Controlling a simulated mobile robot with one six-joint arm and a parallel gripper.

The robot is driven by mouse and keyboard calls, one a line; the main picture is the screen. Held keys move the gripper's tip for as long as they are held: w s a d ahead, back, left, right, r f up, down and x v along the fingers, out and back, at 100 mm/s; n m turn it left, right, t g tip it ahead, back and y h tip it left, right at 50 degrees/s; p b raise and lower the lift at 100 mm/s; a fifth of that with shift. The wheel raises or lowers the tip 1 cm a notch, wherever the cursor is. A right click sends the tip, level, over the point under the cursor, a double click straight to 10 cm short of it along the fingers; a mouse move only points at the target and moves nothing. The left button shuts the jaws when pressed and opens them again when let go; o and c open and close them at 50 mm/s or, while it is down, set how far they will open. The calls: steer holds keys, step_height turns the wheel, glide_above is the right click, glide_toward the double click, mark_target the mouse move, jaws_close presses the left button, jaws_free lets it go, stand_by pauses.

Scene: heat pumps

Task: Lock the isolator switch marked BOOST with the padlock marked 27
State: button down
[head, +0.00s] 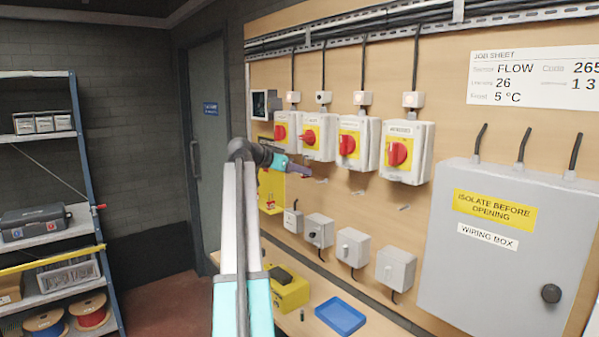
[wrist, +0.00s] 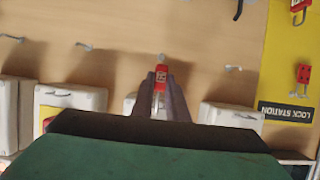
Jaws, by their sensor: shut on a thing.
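My gripper (head: 303,172) is raised in front of the board, just below the row of isolators. In the wrist view its two fingers (wrist: 161,98) are shut on a red padlock (wrist: 161,74) with a pale label too small to read surely. A grey bit shows at the padlock's far end; I cannot tell shackle from hook. Isolator switches with red knobs on yellow plates stand in a row: far left (head: 287,129), second (head: 318,136), third (head: 358,144) and right (head: 407,153). Their names are too small to read, so I cannot tell which is BOOST.
The yellow lock station (head: 277,190) carries red padlocks (wrist: 303,73). Small hooks (wrist: 85,45) and grey boxes (head: 352,248) line the board below. A grey wiring box (head: 510,260) is at right. A blue tray (head: 340,316) and yellow case (head: 289,290) lie below.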

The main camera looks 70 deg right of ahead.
steer(key=c, duration=1.7)
jaws_free()
steer(key=shift+o, duration=0.2)
steer(key=b+v, duration=0.4)
steer(key=v, duration=1)
